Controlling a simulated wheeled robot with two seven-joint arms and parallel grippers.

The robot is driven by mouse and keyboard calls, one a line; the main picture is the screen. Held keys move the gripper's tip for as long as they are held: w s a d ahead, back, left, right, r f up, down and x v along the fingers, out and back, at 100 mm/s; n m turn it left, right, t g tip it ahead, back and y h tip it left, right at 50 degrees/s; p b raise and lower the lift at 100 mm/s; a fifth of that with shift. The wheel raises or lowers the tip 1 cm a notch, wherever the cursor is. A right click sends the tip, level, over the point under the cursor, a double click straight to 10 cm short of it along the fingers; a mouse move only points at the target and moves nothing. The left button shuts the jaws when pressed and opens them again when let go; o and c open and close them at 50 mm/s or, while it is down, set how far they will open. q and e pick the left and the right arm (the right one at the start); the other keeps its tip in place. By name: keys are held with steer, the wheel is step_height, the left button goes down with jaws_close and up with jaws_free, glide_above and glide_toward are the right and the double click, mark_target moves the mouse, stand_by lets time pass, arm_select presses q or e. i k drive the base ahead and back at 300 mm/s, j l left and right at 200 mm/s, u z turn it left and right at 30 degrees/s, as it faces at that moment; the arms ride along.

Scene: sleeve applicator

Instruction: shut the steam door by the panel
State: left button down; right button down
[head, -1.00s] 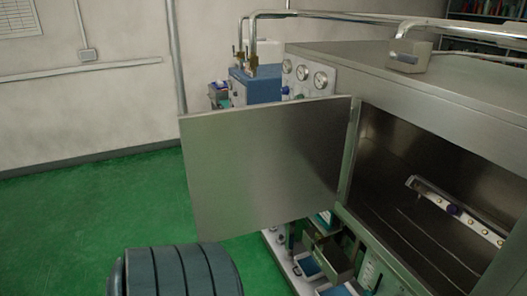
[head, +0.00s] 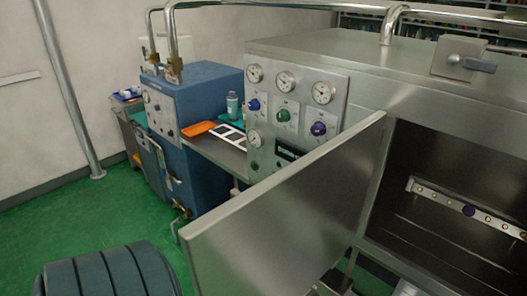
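The steam door (head: 290,225) is a flat steel panel in the head view. It stands open, hinged at its right edge beside the opening of the steel chamber (head: 400,120), and swings out toward me and to the left. The control panel (head: 296,107) with round gauges and blue, green and purple knobs is behind the door, on the chamber's left front. Inside the dark chamber a perforated bar (head: 450,203) with a purple knob shows. Neither of my grippers is in view.
A blue boiler unit (head: 195,130) stands left of the panel, with a side shelf holding an orange tray (head: 198,129) and a bottle (head: 233,106). A dark ribbed rounded object (head: 105,272) is at the lower left. Green floor (head: 80,215) is clear at left.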

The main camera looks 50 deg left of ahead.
mark_target(279, 236)
steer(key=k+j, duration=0.1)
steer(key=j, duration=0.25)
steer(key=j+z, duration=0.1)
steer(key=j, duration=0.3)
steer(key=k+j, duration=0.15)
steer(key=j, duration=0.2)
steer(key=k+j+z, duration=0.1)
steer(key=j, duration=0.3)
steer(key=k+j, duration=0.1)
steer(key=j, duration=0.25)
steer(key=z, duration=0.05)
